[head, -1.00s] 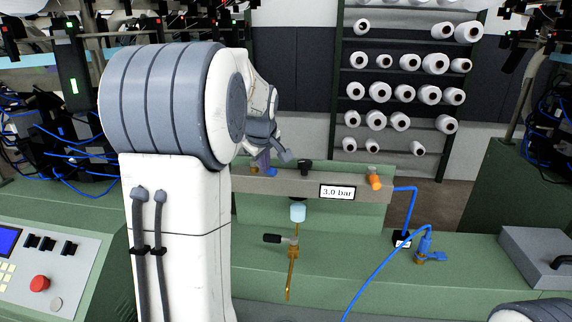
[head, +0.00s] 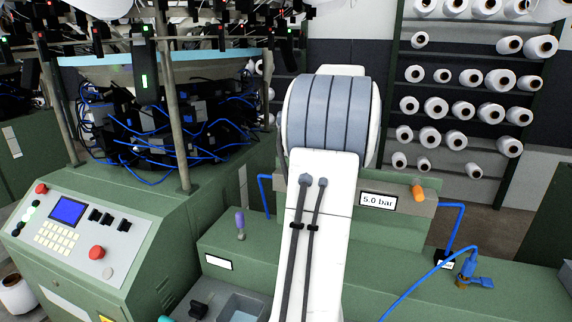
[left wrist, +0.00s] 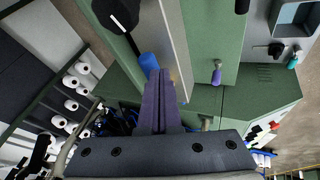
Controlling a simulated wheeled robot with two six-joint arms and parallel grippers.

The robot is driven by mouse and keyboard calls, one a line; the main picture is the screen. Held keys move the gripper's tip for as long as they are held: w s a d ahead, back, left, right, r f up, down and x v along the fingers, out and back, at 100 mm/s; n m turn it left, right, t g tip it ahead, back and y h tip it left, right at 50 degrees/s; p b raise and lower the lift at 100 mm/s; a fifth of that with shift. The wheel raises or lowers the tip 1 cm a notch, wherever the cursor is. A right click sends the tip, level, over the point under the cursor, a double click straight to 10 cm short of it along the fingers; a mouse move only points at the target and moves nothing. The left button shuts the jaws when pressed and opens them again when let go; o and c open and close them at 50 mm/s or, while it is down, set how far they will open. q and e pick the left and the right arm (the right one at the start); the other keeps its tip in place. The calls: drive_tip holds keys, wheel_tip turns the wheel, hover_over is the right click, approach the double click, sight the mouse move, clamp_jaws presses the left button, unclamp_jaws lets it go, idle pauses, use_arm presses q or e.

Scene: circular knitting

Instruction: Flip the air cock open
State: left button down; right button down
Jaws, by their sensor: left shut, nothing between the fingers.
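The air cock shows in the left wrist view as a blue lever (left wrist: 149,64) on the side of a grey rail (left wrist: 178,30). A small brass-coloured part shows beside it, partly behind my fingers. My left gripper (left wrist: 164,76) is shut and empty, its purple fingertips right beside the blue lever; I cannot tell whether they touch. In the head view my own arm hides the left gripper and the cock. The rail (head: 400,209) carries a label (head: 378,200) reading "5.0 bar" and an orange fitting (head: 418,193). My right gripper is out of view.
A purple-handled lever (head: 240,223) stands on the green bench (head: 228,247), left of my arm. A control panel (head: 75,228) with red buttons is at left. A blue hose (head: 410,288) arcs over the bench at right. Shelves of white cones stand behind.

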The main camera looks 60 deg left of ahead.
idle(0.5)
use_arm(q)
drive_tip(key=s+d+f+b+v, duration=0.1)
drive_tip(key=s+b+v, duration=0.1)
drive_tip(key=v, duration=1)
drive_tip(key=shift+d+r+b, duration=0.25)
drive_tip(key=shift+b, duration=0.1)
